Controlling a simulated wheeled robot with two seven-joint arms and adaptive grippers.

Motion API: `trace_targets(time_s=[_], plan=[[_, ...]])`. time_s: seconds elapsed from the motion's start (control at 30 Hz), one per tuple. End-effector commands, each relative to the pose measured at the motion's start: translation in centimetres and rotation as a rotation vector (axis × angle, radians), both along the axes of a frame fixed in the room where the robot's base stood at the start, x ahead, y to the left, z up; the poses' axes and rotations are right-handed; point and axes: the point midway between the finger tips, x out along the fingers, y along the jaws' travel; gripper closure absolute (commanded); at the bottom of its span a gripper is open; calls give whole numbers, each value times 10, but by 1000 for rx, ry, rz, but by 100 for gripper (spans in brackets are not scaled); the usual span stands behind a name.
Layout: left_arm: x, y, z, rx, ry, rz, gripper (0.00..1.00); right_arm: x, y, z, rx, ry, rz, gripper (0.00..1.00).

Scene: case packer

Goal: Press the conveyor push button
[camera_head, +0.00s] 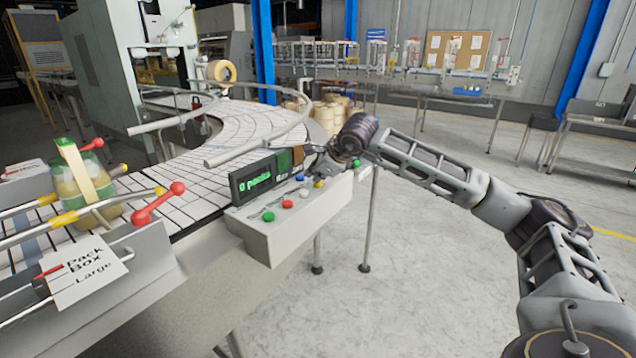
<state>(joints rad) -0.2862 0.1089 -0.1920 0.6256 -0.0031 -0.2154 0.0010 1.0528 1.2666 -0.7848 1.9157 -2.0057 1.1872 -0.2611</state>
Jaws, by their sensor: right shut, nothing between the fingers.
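A grey control box (290,228) stands at the conveyor's near edge. On its top is a row of push buttons: a green button (268,216), a red button (287,204), a white button (304,193) and a yellow button (319,184). Another green button (356,163) sits at the far right end. I cannot read which one is the conveyor's. My right gripper (316,167) is shut and empty, low over the far part of the box, behind the yellow button. Contact cannot be made out, and the gripper hides part of the panel. My left gripper is out of view.
A dark display (252,181) reading "0 packs" stands behind the buttons. The curved white conveyor (180,172) with metal guide rails runs behind it. A lever with a red knob (177,188) and a "Pack Box Large" sign (88,271) are at left. The floor at right is clear.

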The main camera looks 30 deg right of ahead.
Motion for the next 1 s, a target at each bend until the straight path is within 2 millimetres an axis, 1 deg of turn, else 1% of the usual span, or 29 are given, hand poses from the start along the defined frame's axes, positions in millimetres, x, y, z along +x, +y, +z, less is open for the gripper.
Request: trace_targets(time_s=[0.3, 0.4, 0.57, 0.87, 1.0], plan=[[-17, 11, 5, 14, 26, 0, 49, 0, 0, 12, 0, 1, 1, 100], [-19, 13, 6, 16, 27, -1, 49, 0, 0, 15, 0, 0, 0, 100], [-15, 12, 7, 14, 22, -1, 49, 0, 0, 17, 1, -1, 1, 100], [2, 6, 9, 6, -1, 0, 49, 0, 0, 17, 1, -1, 1, 100], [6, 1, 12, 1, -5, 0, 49, 1, 1, 23, 1, -1, 1, 100]])
